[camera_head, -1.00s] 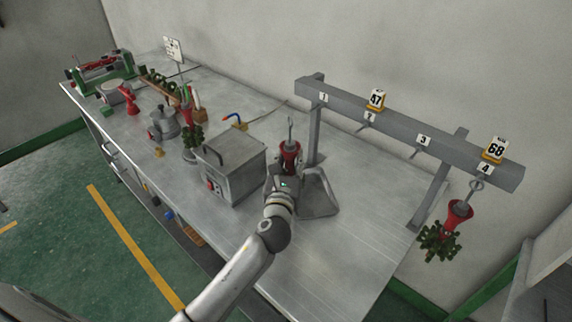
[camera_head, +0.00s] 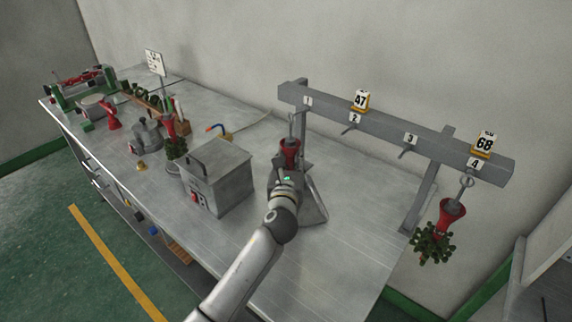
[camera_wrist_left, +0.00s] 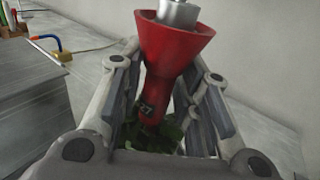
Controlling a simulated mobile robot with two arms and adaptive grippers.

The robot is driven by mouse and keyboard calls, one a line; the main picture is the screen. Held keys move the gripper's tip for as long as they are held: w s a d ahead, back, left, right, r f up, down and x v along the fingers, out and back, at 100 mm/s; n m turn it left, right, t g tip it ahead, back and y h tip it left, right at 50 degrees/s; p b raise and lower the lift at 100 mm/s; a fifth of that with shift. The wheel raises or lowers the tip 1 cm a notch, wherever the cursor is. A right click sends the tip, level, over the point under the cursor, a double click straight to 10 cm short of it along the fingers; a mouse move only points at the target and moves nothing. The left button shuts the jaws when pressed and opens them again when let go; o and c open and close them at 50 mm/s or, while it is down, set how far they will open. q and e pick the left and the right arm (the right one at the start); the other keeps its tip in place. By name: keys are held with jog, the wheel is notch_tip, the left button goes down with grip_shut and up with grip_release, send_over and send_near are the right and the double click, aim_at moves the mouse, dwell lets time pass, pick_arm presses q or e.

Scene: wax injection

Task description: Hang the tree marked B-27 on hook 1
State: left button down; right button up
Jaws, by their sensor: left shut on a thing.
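My left gripper (camera_head: 284,172) is shut on a red tree (camera_head: 289,150), held upright above the table. In the left wrist view its two fingers (camera_wrist_left: 168,100) flank the red funnel-shaped body (camera_wrist_left: 170,50). Green wax parts show below. The tree's metal rod (camera_head: 292,125) rises close to the left end of the grey rail (camera_head: 385,123), just below and left of label 1 (camera_head: 308,101). I cannot tell whether its top touches hook 1, which is not clearly visible. My right gripper is out of view.
Hooks 2 (camera_head: 350,130) and 3 (camera_head: 405,153) are bare. Another red tree with green parts (camera_head: 447,217) hangs under label 4. A grey metal box (camera_head: 218,178) stands left of my gripper. Another tree (camera_head: 170,128) stands farther left. The table front right is clear.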

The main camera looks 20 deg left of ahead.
pick_arm(q)
jog(key=w, duration=0.2)
jog(key=w+d+b, duration=0.1)
jog(key=shift+w+d+f, duration=0.15)
jog(key=shift+w+d, duration=0.05)
jog(key=shift+w, duration=0.15)
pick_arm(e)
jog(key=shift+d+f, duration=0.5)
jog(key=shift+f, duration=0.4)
pick_arm(q)
jog(key=c, duration=1.1)
grip_release()
jog(key=shift+o, duration=0.6)
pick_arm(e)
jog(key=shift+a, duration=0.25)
pick_arm(q)
jog(key=shift+f, duration=0.15)
jog(key=shift+s, duration=0.15)
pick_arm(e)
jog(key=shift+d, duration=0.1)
pick_arm(q)
jog(key=v, duration=1.2)
